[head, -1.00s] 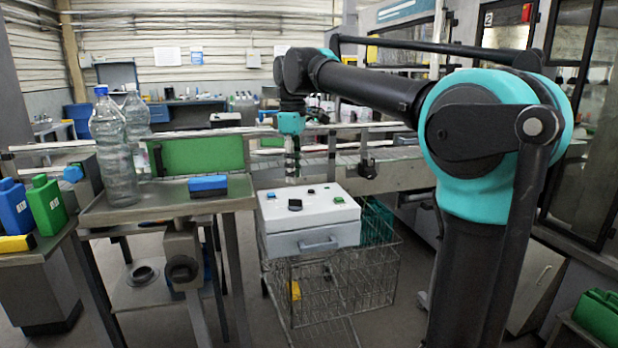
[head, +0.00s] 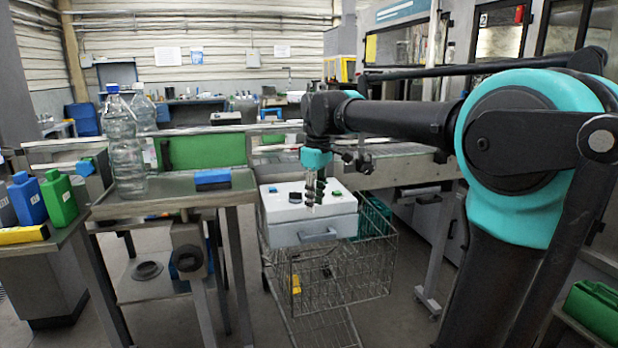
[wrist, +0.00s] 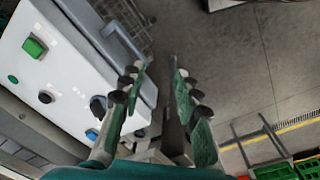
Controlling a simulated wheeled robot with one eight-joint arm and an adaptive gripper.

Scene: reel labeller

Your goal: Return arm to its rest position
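My arm reaches in from the right in the head view, its forearm nearly level. My gripper (head: 314,200) hangs downward in front of the white control box (head: 282,211) and hides part of its top. In the wrist view my gripper (wrist: 158,62) has its two dark green fingers apart, with nothing between them. I cannot tell whether a finger touches the box.
A wire cart (head: 345,280) stands below the box. A metal table (head: 170,196) at left holds clear bottles (head: 120,150) and a blue block (head: 212,179). A conveyor (head: 395,160) runs behind. Bare floor (wrist: 235,55) lies right of the fingers. Green and red crates (wrist: 285,172) show at lower right.

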